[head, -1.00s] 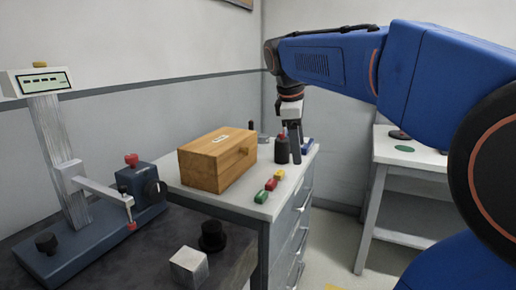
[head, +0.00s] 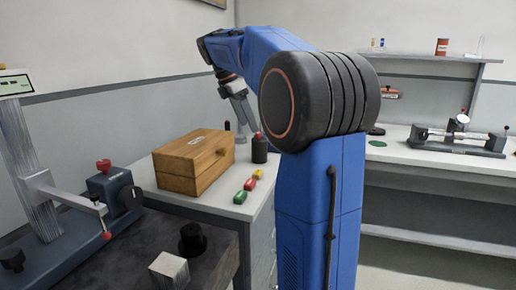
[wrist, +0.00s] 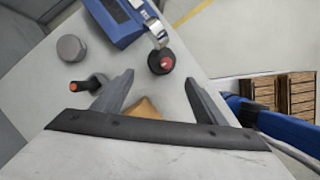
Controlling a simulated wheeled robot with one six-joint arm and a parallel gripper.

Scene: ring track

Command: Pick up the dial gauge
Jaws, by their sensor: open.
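A round white-faced dial (head: 462,119), which looks like the dial gauge, stands on a long metal fixture (head: 455,137) on the right-hand bench in the head view. It is small there, and I cannot make out its details. My gripper (head: 246,125) is well to its left, above the back of the drawer cabinet. In the wrist view my gripper (wrist: 158,80) has its two fingers spread, with nothing held between them. The cabinet top (wrist: 210,65) lies below the fingers, and the dial does not show in that view.
On the cabinet are a wooden box (head: 193,163), a dark red-capped bottle (head: 260,150) and coloured pieces (head: 247,188). A blue case (wrist: 118,22) and grey cylinder (wrist: 71,47) are there too. A stand with a display (head: 35,165) is at left. Open floor shows (wrist: 235,35).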

